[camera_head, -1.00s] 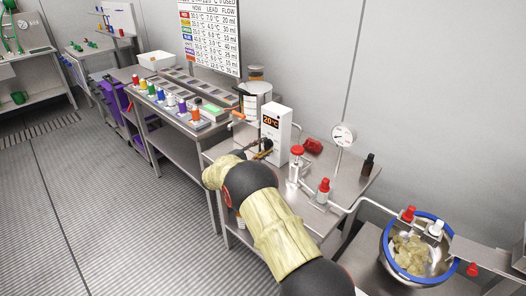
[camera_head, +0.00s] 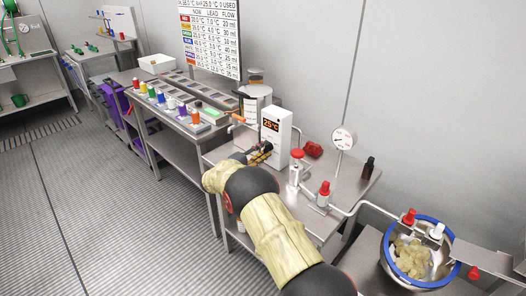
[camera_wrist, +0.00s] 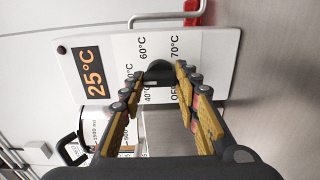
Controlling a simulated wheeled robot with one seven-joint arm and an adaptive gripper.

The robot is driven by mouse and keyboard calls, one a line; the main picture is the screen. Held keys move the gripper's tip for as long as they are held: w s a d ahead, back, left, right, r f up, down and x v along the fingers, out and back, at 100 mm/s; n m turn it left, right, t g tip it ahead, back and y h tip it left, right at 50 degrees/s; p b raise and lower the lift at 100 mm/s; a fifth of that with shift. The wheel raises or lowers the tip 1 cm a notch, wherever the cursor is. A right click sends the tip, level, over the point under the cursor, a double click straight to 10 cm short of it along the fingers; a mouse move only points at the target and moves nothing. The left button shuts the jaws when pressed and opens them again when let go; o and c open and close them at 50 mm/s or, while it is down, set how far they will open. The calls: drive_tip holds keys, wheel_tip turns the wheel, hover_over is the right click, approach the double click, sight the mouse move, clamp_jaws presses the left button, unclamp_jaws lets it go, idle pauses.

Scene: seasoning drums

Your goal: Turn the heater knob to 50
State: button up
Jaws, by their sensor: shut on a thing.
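The heater is a white upright box (camera_head: 276,133) on the steel table, with an orange display reading 25°C. In the wrist view the heater (camera_wrist: 215,50) appears turned sideways, and its display (camera_wrist: 94,73) also reads 25°C. Its dark round knob (camera_wrist: 159,72) is ringed by printed marks; 40°C, 60°C, 70°C and OFF can be read, others are partly covered. My gripper (camera_wrist: 160,76) is shut on the knob, one finger on either side. In the head view my gripper (camera_head: 262,151) is at the front of the heater, and my arm hides part of it.
A dial gauge (camera_head: 343,138), a red-topped valve (camera_head: 297,155) and a dark bottle (camera_head: 369,166) stand right of the heater. A glass vessel (camera_head: 252,105) is behind it to the left. A blue-rimmed bowl (camera_head: 388,270) is at the lower right. The floor on the left is clear.

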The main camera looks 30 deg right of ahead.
drive_tip(key=shift+f, duration=0.1)
drive_tip(key=o, duration=1.1)
drive_tip(key=shift+o, duration=0.3)
drive_tip(key=v, duration=1.2)
